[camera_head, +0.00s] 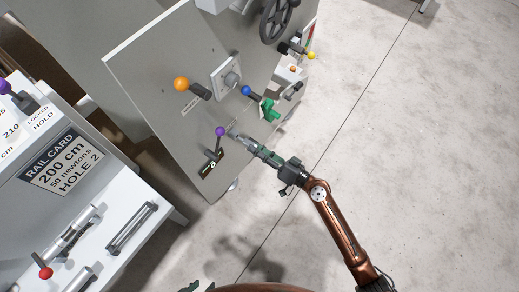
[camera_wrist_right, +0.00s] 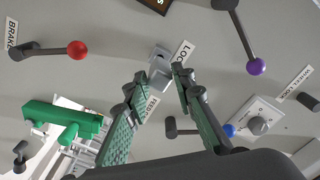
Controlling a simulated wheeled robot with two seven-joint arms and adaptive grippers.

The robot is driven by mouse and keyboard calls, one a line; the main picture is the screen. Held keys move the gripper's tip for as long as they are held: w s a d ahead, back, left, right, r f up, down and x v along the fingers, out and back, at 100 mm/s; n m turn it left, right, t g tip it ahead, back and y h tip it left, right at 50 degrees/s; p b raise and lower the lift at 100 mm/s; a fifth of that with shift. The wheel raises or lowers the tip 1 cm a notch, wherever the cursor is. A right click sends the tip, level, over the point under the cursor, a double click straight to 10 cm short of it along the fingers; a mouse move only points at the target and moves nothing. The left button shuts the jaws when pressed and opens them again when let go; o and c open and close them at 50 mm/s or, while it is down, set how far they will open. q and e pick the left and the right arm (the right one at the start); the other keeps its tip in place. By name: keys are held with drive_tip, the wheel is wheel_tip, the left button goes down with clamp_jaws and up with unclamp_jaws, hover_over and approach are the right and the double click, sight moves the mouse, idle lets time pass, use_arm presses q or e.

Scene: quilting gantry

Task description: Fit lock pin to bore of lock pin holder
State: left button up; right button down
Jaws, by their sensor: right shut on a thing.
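My right gripper (camera_head: 236,136) reaches in from the lower right to the grey panel, close to the purple-knobbed lever. In the right wrist view its green-padded fingers (camera_wrist_right: 160,76) are shut on a small light grey piece (camera_wrist_right: 161,77), which I take to be the lock pin. Just beyond it, a grey block (camera_wrist_right: 159,54) sits on the panel beside a label starting "LOC", apparently the lock pin holder. My left gripper (camera_head: 196,287) shows only as dark green tips at the bottom edge of the head view.
The panel (camera_head: 150,75) carries an orange knob (camera_head: 181,84), a purple-knobbed lever (camera_head: 220,131), a blue knob (camera_head: 246,91), a green part (camera_head: 269,109) and a handwheel (camera_head: 276,18). A red-knobbed brake lever (camera_wrist_right: 78,50) shows in the wrist view. Open floor lies right.

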drive_tip(key=shift+x, duration=1.4)
drive_tip(key=c, duration=1.5)
unclamp_jaws()
drive_tip(key=shift+c, duration=0.2)
drive_tip(key=v, duration=1.2)
